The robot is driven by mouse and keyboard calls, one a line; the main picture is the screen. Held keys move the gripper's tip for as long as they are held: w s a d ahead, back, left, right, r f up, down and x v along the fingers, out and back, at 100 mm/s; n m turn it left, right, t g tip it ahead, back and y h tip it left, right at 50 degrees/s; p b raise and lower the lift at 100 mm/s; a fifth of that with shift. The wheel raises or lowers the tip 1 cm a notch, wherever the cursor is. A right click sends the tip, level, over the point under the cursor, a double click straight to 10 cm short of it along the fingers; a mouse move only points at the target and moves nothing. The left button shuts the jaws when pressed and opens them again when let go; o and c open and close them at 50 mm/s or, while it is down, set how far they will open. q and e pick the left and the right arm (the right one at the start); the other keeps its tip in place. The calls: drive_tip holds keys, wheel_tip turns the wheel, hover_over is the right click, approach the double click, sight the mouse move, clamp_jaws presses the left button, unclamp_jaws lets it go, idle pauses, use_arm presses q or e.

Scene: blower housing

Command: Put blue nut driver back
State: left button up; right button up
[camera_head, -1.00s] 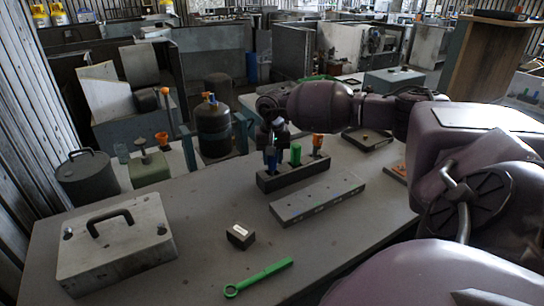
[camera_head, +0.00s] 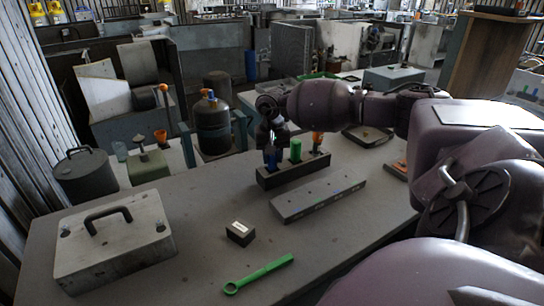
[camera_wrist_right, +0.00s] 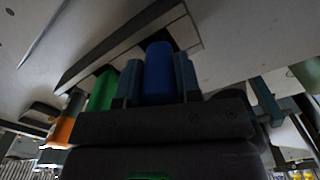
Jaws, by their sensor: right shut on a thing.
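The blue nut driver (camera_head: 271,158) stands at the left end of the dark holder block (camera_head: 294,176), its lower part hidden by the block. My right gripper (camera_head: 272,145) is over it and shut on its handle. In the right wrist view the blue handle (camera_wrist_right: 159,72) is between the two fingers of my gripper (camera_wrist_right: 158,80). A green-handled driver (camera_head: 296,150) and an orange-handled driver (camera_head: 317,141) stand in the same block to the right. How deep the blue driver is seated cannot be told. My left gripper is not in view.
A flat grey bar with holes (camera_head: 318,196) lies in front of the block. A small dark box (camera_head: 240,233), a green ring wrench (camera_head: 259,274) and a grey case with a handle (camera_head: 115,243) are on the table.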

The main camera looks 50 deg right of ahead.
drive_tip(key=o, duration=1.6)
drive_tip(key=shift+c, duration=0.2)
drive_tip(key=shift+r+p, duration=0.55)
drive_tip(key=shift+r, duration=1.3)
drive_tip(key=shift+r+p, duration=0.7)
drive_tip(key=shift+r, duration=1.45)
